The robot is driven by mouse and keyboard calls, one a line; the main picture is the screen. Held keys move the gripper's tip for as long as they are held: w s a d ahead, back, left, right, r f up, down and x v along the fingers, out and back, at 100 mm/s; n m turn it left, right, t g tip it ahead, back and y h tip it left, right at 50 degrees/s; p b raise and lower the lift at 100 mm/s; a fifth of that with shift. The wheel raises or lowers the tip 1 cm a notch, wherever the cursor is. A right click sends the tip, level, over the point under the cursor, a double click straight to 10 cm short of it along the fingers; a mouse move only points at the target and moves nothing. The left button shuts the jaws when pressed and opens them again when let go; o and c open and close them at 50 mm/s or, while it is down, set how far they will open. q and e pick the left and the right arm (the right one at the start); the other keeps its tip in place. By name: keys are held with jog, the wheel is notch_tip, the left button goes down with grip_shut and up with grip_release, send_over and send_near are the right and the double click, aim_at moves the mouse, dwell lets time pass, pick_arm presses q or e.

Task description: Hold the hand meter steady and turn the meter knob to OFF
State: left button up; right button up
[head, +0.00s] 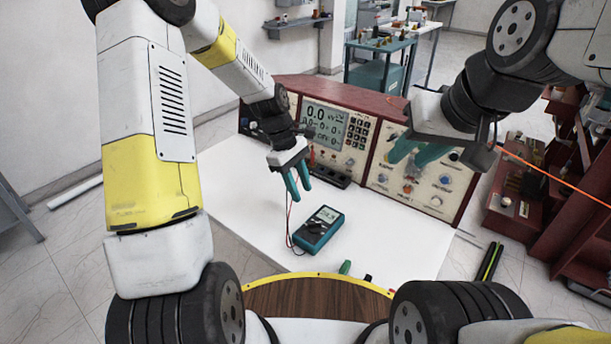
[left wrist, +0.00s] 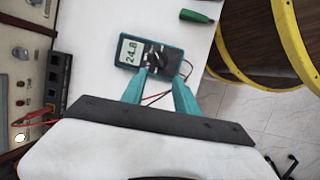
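The hand meter (head: 319,229) is a teal and black handheld unit lying on the white table. Its screen faces up, and its knob is a dark dial below the screen, too small to read in the head view. The left wrist view also shows the meter (left wrist: 149,55), with 24.8 on its screen. My left gripper (head: 298,196) has teal fingers, open and empty, above and behind the meter. In the left wrist view its fingertips (left wrist: 159,78) lie apart near the meter's lower edge. My right gripper (head: 420,152) is open and empty, raised in front of the panel at the right.
A large red-framed instrument panel (head: 366,110) stands along the back of the white table (head: 240,185). Red and black leads run beside the meter. A green object (head: 345,267) lies at the front edge. White table surface around the meter is mostly clear.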

jog(key=o, duration=0.6)
jog(key=shift+w, duration=0.1)
jog(key=shift+c, duration=0.2)
jog(key=o, duration=0.4)
jog(key=shift+w+f+n, duration=0.1)
jog(key=shift+w+n, duration=0.25)
jog(key=shift+n, duration=0.05)
jog(key=o, duration=0.5)
jog(key=w+f+n+g+h, duration=0.1)
jog(key=w+f+n, duration=0.1)
jog(key=w+n, duration=0.4)
jog(key=shift+w+a+f+g, duration=0.25)
jog(key=shift+w+f+g, duration=0.15)
jog(key=shift+w, duration=0.25)
jog(key=n+g+h, duration=0.1)
jog(key=n+g, duration=0.3)
jog(key=n, duration=1.8)
send_over(330, 213)
notch_tip(330, 213, down, 29)
jog(key=shift+d+r, duration=0.1)
jog(key=shift+f, duration=4)
